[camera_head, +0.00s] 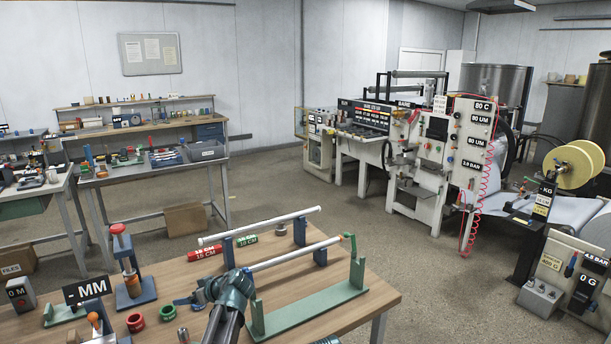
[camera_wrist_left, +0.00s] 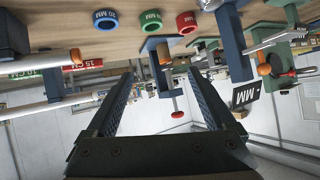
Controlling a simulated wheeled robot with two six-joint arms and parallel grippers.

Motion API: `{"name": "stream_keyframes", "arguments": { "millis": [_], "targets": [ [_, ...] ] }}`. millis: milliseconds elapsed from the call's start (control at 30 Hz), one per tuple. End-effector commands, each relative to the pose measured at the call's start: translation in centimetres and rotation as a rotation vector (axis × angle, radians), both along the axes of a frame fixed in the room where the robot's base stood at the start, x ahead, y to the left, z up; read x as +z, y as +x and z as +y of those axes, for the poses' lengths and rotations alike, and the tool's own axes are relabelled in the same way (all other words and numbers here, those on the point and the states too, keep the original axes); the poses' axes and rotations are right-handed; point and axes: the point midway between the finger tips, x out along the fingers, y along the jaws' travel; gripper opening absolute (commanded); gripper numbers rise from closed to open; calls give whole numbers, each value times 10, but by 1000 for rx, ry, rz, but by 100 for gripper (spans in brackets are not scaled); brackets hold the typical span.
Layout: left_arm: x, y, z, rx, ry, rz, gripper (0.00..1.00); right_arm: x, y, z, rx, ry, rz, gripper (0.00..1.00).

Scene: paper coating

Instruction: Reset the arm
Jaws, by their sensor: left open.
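My left gripper (camera_head: 200,296) is above the wooden workbench in the head view, with its arm rising from the bottom edge. In the left wrist view its two dark fingers (camera_wrist_left: 161,75) stand wide apart, with nothing held between them. That view looks upside down, with the bench along its top. A blue ring (camera_wrist_left: 104,18), a green ring (camera_wrist_left: 150,20) and a red ring (camera_wrist_left: 186,22) lie on the bench there. The red ring (camera_head: 135,322) and green ring (camera_head: 167,312) also show left of the gripper in the head view. My right gripper is not in view.
The wooden bench (camera_head: 350,308) carries a green stand (camera_head: 310,308) with a white rod, close right of my gripper. A blue post stand (camera_head: 133,292) and an MM sign (camera_head: 87,290) stand left. Coating machinery (camera_head: 440,165) is at the back right. Open floor (camera_head: 285,185) lies between.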

Motion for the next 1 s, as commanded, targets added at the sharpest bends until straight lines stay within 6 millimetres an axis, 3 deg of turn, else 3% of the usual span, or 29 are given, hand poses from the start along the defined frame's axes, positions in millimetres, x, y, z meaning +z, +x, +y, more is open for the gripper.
{"name": "stream_keyframes", "arguments": {
  "millis": [267, 367, 500, 700, 833, 1000],
  "targets": [
    [-52, -62, -71, -163, -98, 269, 88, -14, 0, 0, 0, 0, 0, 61],
    [-77, -98, -109, -278, -154, 416, 88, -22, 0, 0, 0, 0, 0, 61],
    [-113, -165, -172, -518, -246, 661, 88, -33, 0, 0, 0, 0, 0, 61],
    [-141, -246, -237, -851, -346, 916, 88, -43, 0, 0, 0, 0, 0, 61],
    [-147, -276, -259, -990, -380, 1002, 88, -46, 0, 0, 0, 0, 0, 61],
    [-148, -288, -268, -1055, -396, 1039, 88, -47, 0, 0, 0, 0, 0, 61]
  ]
}}
